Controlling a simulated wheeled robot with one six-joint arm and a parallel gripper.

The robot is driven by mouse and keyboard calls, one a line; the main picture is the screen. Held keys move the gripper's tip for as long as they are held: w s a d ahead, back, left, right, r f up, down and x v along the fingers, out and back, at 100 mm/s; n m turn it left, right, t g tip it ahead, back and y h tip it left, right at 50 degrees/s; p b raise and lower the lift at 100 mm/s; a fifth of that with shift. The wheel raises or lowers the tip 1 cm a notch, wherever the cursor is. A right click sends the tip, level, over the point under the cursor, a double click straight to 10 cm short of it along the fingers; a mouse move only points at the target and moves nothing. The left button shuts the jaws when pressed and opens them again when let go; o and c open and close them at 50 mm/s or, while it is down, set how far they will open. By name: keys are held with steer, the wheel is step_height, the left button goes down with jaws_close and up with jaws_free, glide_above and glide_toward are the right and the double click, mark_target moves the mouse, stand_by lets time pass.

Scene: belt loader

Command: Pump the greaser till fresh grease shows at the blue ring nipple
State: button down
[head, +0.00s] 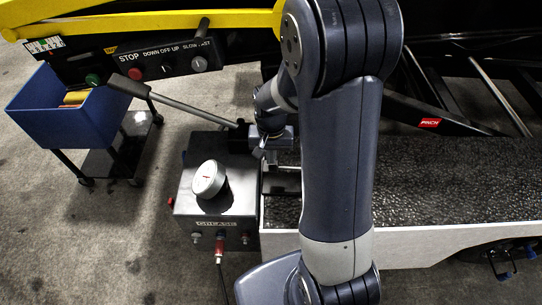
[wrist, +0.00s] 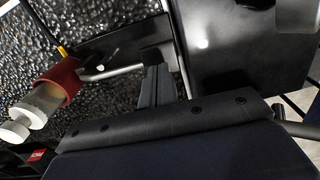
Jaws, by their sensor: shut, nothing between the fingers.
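A grey metal pump box (head: 183,190) stands on the floor left of my arm, with a round white gauge (head: 208,179) on top. A long grey lever (head: 190,109) with a black grip slopes from the upper left to the box's back right corner. A red hose coupling (head: 220,243) sits on its front. Small blue parts (head: 503,275) show low on the loader's right; I cannot tell whether one is the blue ring nipple, nor see grease there. My gripper (head: 268,152), partly hidden by my arm, is shut and empty near the lever's lower end; its dark fingers show in the wrist view (wrist: 153,68).
A black control panel (head: 163,59) with a red stop button hangs below the yellow rail (head: 150,22). A blue bin (head: 38,123) on a cart stands left. The dark rough deck (head: 440,190) lies right. A red-banded pale cylinder (wrist: 58,82) shows in the wrist view.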

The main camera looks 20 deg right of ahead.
mark_target(267, 166)
steer(key=shift+f, duration=0.65)
steer(key=f+b, duration=0.2)
steer(key=a+f+b, duration=0.1)
steer(key=f+b, duration=0.2)
steer(key=shift+w+a+f, duration=0.1)
steer(key=shift+w+f, duration=0.05)
steer(key=shift+f, duration=0.15)
steer(key=shift+b, duration=0.3)
steer(key=shift+s+f, duration=0.15)
steer(key=shift+s, duration=0.1)
steer(key=shift+w+r+p, duration=0.1)
steer(key=shift+r+p, duration=0.2)
steer(key=shift+r, duration=0.05)
steer(key=w+a+r, duration=0.1)
steer(key=a+r, duration=0.1)
steer(key=r, duration=0.4)
steer(key=w+a+r+p, duration=0.1)
steer(key=a+r, duration=0.1)
steer(key=r, duration=0.5)
steer(key=shift+a+p, duration=0.3)
steer(key=shift+r, duration=0.1)
